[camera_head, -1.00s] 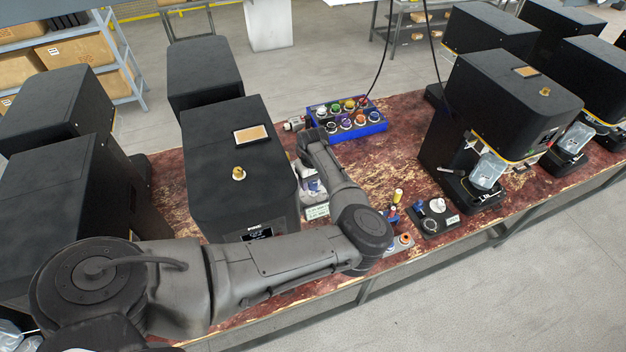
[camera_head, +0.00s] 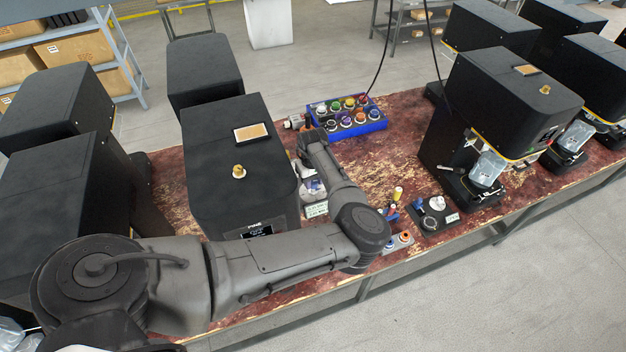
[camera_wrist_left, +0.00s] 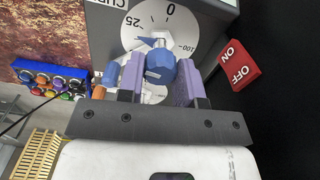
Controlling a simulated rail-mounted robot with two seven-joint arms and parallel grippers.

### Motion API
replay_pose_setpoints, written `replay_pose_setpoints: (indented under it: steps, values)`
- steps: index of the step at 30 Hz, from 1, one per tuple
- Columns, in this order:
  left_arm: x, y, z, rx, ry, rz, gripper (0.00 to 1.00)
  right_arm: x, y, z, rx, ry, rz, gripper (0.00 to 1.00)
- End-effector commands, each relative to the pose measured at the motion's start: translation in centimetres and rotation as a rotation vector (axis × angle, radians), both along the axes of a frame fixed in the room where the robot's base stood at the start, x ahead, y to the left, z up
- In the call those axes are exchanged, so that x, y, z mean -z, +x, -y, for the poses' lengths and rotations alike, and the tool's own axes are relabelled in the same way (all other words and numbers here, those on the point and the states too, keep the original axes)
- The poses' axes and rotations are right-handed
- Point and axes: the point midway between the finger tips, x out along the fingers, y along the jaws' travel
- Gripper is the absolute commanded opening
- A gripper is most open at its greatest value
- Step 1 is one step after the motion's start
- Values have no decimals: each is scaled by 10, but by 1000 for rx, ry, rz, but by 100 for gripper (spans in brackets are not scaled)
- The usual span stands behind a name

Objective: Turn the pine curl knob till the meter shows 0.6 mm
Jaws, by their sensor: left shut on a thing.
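The pine machine (camera_head: 225,165) is a black housing at the centre left of the head view, with its name above a small dark display (camera_head: 257,232). The reading is too small to make out. In the left wrist view, the blue curl knob (camera_wrist_left: 160,64) sits before a white dial (camera_wrist_left: 185,30) marked 25, 0 and 100. My left gripper (camera_wrist_left: 160,78) has its purple fingers on either side of the knob, shut on it. In the head view my arm hides the knob and the fingers. My right gripper is not in view.
A red ON/OFF switch (camera_wrist_left: 236,66) is right of the dial. A blue rack (camera_head: 362,131) of coloured caps stands on the worn red bench (camera_head: 400,130). Another black machine (camera_head: 510,90) stands to the right. Small parts on trays (camera_head: 437,218) lie near the front edge.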

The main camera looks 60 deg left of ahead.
Motion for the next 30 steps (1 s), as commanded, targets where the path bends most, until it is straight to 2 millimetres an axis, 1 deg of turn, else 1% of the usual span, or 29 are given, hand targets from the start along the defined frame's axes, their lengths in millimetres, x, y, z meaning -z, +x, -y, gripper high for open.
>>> replay_pose_setpoints:
  steps: [6, 11, 17, 30]
  values:
    - [0, 0, 0, -14, 0, 0, 9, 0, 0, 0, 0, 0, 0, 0]
    - [0, 0, 0, -76, 1, -1, 9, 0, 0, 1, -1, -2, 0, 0]
    - [0, 0, 0, -228, 1, -1, 9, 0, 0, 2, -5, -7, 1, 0]
    - [0, 0, 0, -646, 0, -1, 9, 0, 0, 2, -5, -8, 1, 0]
